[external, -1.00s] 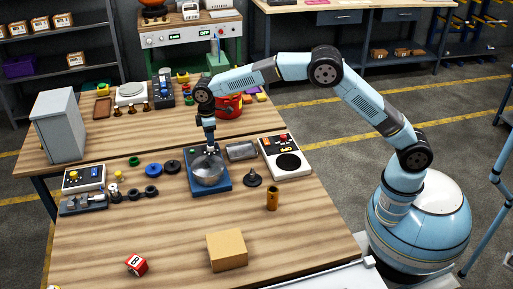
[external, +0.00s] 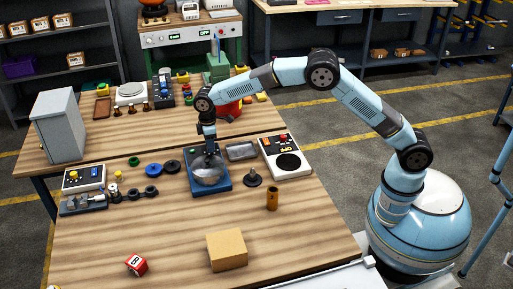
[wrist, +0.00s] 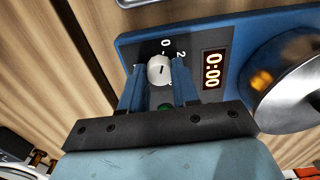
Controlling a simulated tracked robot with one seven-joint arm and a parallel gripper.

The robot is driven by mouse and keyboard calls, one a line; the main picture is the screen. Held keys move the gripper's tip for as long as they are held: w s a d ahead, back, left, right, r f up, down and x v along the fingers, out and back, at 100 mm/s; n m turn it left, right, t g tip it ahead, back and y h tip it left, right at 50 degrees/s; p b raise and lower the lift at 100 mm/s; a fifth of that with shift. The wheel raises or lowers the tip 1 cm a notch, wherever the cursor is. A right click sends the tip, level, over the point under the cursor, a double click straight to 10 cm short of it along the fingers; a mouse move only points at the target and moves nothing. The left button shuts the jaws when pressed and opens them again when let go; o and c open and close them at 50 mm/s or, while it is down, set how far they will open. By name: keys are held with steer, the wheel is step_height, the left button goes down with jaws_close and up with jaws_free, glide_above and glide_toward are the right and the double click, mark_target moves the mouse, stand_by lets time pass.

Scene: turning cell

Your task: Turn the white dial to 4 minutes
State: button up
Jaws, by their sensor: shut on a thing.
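The white dial (wrist: 160,72) sits on a blue panel (wrist: 132,42) with the marks 0 and 2 showing beside it; any further marks are hidden by my gripper. My gripper (wrist: 158,80) has one finger on each side of the dial and is shut on it. A display (wrist: 212,68) on the panel reads 0:00. In the external view, my gripper (external: 208,157) is at the back of the blue unit (external: 222,189), and the dial cannot be made out there.
A round metal bowl (external: 210,174) sits on the blue unit, close to my gripper. A metal tin (external: 241,151) and a white device with a black disc (external: 287,157) stand to the right.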

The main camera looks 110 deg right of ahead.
jaws_close()
steer(key=m, duration=0.7)
steer(key=shift+m, duration=0.3)
steer(key=m, duration=1)
stand_by(0.4)
steer(key=shift+a, duration=0.1)
